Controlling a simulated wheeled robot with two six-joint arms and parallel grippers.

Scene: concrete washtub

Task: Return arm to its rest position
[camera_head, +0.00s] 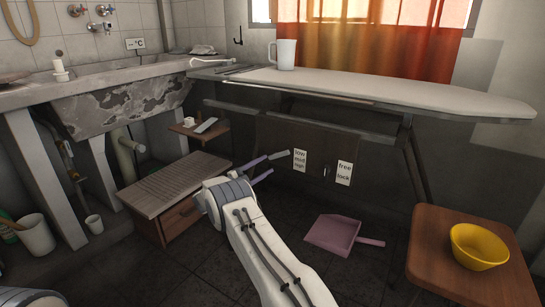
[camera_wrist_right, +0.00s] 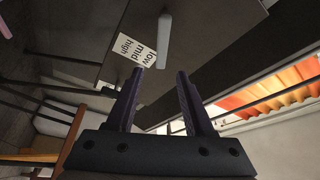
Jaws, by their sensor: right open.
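My right arm reaches up from the bottom of the head view. Its gripper (camera_head: 270,165) is open, with two dark purplish fingers pointing toward the panel under the ironing board. In the right wrist view the gripper (camera_wrist_right: 160,72) has a clear gap between its fingers and holds nothing. A grey lever (camera_wrist_right: 164,40) stands just ahead of the fingertips, beside a "low mid high" label (camera_wrist_right: 138,48). In the head view the lever (camera_head: 279,155) shows near the fingertips; I cannot tell whether they touch. My left gripper is not in view.
The ironing board (camera_head: 400,88) carries a white mug (camera_head: 286,54). A "free lock" label (camera_head: 344,173) is on the panel. A wooden stool (camera_head: 430,225) with a yellow bowl (camera_head: 480,246) stands right, a pink dustpan (camera_head: 333,233) on the floor, a low wooden cabinet (camera_head: 180,185) left.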

